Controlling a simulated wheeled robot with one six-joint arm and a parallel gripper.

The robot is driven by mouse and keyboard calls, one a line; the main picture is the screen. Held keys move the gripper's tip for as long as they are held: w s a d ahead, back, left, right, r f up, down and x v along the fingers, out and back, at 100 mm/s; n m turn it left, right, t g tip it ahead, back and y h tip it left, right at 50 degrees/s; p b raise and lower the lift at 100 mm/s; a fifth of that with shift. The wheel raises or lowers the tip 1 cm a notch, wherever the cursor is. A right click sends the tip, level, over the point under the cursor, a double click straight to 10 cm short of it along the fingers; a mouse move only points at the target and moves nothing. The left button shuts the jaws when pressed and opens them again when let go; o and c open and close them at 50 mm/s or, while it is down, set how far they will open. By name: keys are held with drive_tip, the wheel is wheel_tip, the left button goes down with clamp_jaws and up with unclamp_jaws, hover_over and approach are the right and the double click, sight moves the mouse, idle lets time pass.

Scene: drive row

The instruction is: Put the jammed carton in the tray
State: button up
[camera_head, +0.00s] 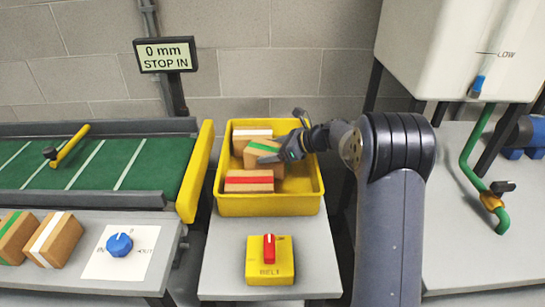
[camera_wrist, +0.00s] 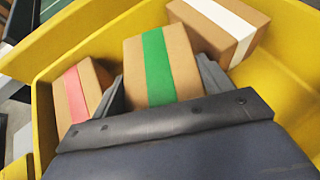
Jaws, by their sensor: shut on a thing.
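My gripper (camera_head: 286,142) reaches into the yellow tray (camera_head: 268,206) from the right and is shut on a carton with a green stripe (camera_head: 262,154). In the wrist view this green-striped carton (camera_wrist: 161,68) sits between the two fingers, tilted, inside the tray walls (camera_wrist: 45,125). A red-striped carton (camera_head: 249,181) lies in the front of the tray and a white-striped carton (camera_head: 246,137) lies at its back. The wrist view shows the red-striped one (camera_wrist: 77,93) at left and the white-striped one (camera_wrist: 225,27) at upper right. I cannot tell whether the held carton touches the tray floor.
A green belt (camera_head: 90,164) with a yellow bar (camera_head: 70,145) stands left; its yellow end guard (camera_head: 195,172) is beside the tray. Cartons (camera_head: 54,239) and a blue knob (camera_head: 119,244) are in front. A sign (camera_head: 165,54) reads "0 mm STOP IN".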

drive_tip(key=shift+f, duration=0.8)
drive_tip(key=o, duration=1)
drive_tip(key=shift+f, duration=0.15)
drive_tip(key=shift+d+r, duration=0.15)
drive_tip(key=shift+r, duration=0.1)
drive_tip(key=p+v, duration=0.1)
drive_tip(key=v, duration=1)
drive_tip(key=shift+s+d+r, duration=0.1)
drive_tip(key=shift+s+d, duration=0.1)
drive_tip(key=shift+d, duration=0.05)
